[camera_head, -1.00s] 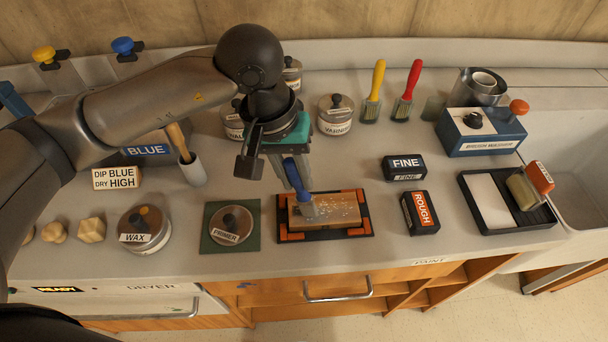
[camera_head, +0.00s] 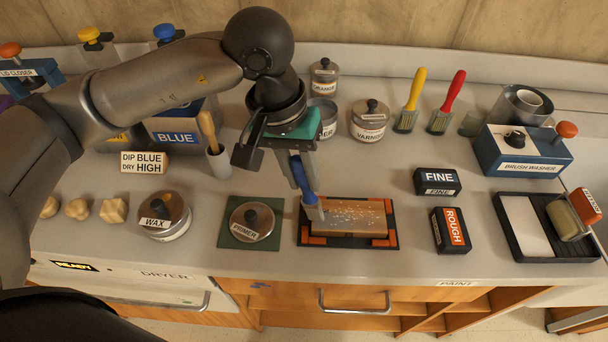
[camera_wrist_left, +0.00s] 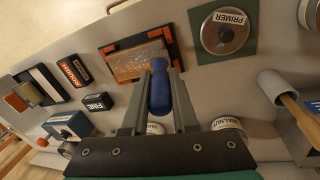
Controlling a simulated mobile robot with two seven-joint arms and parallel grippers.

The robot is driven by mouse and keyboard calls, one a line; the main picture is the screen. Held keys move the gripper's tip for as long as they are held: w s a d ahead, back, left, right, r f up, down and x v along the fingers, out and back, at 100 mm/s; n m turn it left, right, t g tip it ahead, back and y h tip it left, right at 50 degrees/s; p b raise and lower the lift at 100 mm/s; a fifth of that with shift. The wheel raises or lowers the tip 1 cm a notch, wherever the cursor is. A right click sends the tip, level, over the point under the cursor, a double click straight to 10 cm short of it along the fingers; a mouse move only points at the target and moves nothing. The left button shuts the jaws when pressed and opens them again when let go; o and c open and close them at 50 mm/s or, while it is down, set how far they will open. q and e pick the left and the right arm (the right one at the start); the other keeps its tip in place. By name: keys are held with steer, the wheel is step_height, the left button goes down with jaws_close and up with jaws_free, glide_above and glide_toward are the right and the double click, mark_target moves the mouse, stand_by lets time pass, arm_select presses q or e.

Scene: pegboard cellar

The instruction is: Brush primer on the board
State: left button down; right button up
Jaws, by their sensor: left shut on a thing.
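My left gripper (camera_head: 304,178) is shut on a blue-handled brush (camera_head: 300,172), which points down, slightly tilted. The brush's pale lower end is at the left end of the brown wooden board (camera_head: 350,222); exact contact is hard to tell. White specks lie scattered over the board's top. The board sits in a dark holder with orange corners (camera_head: 385,242). In the left wrist view, the blue handle (camera_wrist_left: 160,92) is between the fingers, before the board (camera_wrist_left: 130,68). The lidded primer tin (camera_head: 255,219) stands on a green mat (camera_head: 228,238), left of the board. My right gripper is not in view.
A wax tin (camera_head: 166,218) stands left of the primer. FINE (camera_head: 437,182) and ROUGH (camera_head: 451,231) blocks, a black tray (camera_head: 560,245) and a brush washer (camera_head: 520,155) are to the right. Yellow (camera_head: 411,100) and red (camera_head: 447,103) brushes stand behind.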

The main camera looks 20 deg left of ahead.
arm_select(q)
steer(key=shift+w+d+b, duration=0.2)
steer(key=shift+d+b, duration=0.15)
steer(key=shift+d, duration=0.45)
steer(key=shift+w+d+b, duration=0.2)
steer(key=shift+d+b, duration=0.1)
steer(key=shift+d, duration=0.45)
steer(key=w+d+b, duration=0.2)
steer(key=d+b, duration=0.2)
steer(key=d, duration=0.5)
steer(key=shift+w+d+b, duration=0.2)
steer(key=shift+w+b, duration=0.15)
steer(key=shift+b, duration=0.05)
steer(key=shift+r, duration=0.3)
stand_by(0.4)
steer(key=shift+w, duration=0.1)
steer(key=shift+w+a+b, duration=0.25)
steer(key=shift+w+b, duration=0.3)
steer(key=shift+b, duration=0.05)
steer(key=shift+s+a+b, duration=0.2)
steer(key=shift+a+b, duration=0.2)
steer(key=shift+a, duration=0.1)
steer(key=shift+f+b, duration=0.4)
